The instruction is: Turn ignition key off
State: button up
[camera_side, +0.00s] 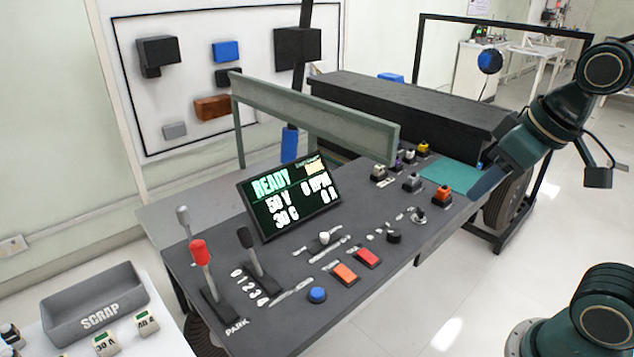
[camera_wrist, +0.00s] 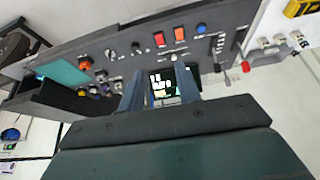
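The ignition key is most likely the small silver switch (camera_side: 419,215) on the dark control panel (camera_side: 400,262), between the orange-capped button and a black knob. In the wrist view a small switch (camera_wrist: 112,54) shows at the matching place, too small to read its angle. My gripper (camera_side: 484,187) is at the panel's right end, up and to the right of the switch and apart from it. In the wrist view my gripper (camera_wrist: 160,80) has its two blue-grey fingers spread with nothing held between them.
An orange-capped button (camera_side: 443,195) stands close to the switch, with a black knob (camera_side: 393,236) to its left. A raised grey-green bar (camera_side: 315,115) and a long black box (camera_side: 400,112) rise behind. Levers (camera_side: 202,258) stand at the left, beside a scrap bin (camera_side: 95,305).

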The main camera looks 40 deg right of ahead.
jog(key=w+d+m+g, duration=0.15)
jog(key=w+d, duration=0.25)
jog(key=w, duration=0.4)
jog(key=m+g, duration=0.4)
send_over(421, 209)
notch_tip(421, 209, down, 15)
jog(key=shift+d, duration=0.1)
jog(key=shift+f, duration=0.1)
notch_tip(421, 209, down, 14)
jog(key=shift+r, duration=0.15)
jog(key=shift+c, duration=0.2)
grip_shut()
